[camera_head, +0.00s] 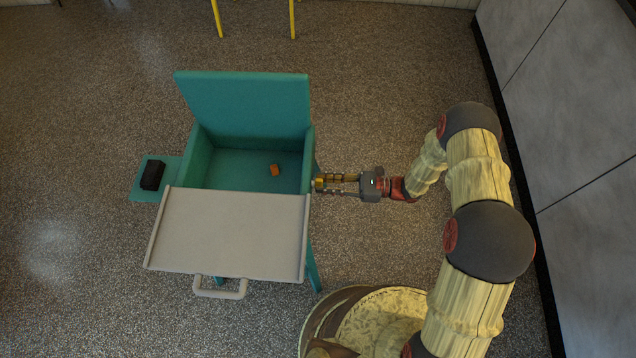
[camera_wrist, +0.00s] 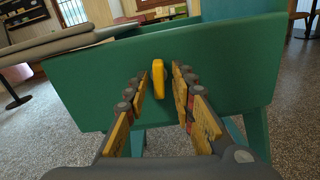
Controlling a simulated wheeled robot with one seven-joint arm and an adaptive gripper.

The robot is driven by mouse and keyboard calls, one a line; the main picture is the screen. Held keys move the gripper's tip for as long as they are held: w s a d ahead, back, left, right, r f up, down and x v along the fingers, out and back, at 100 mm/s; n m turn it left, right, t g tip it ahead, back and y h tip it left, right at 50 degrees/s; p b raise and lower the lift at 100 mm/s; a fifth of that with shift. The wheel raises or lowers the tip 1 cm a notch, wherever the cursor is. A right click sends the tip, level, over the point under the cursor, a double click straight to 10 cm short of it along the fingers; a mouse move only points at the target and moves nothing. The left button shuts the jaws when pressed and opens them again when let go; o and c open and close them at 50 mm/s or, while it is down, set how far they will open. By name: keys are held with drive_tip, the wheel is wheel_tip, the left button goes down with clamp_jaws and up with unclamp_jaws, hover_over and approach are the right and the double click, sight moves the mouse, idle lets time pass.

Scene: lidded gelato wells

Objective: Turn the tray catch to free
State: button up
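The yellow catch (camera_wrist: 158,78) is a small upright bar on the side wall of the teal box (camera_wrist: 90,85). In the head view the box (camera_head: 309,165) stands open, and my gripper is at its right side. My gripper (camera_head: 320,183) points left at that wall. In the wrist view its two fingers (camera_wrist: 161,84) are apart, one on each side of the catch. I cannot tell whether either finger touches it. The grey tray (camera_head: 230,232) with a front handle (camera_head: 220,293) covers the front of the box and sticks out toward the bottom of the head view.
The teal lid (camera_head: 245,108) stands raised at the back. A small orange block (camera_head: 275,170) lies inside the box. A black block (camera_head: 152,175) sits on a teal side ledge (camera_head: 142,194) at the left. Grey cabinets (camera_head: 575,130) stand at the right. Speckled floor lies open around the box.

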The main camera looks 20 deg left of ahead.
drive_tip(key=shift+o, duration=0.3)
drive_tip(key=shift+d, duration=0.1)
drive_tip(key=shift+v, duration=1.15)
drive_tip(key=shift+m, duration=0.3)
drive_tip(key=shift+x, duration=1.3)
drive_tip(key=shift+c, duration=0.3)
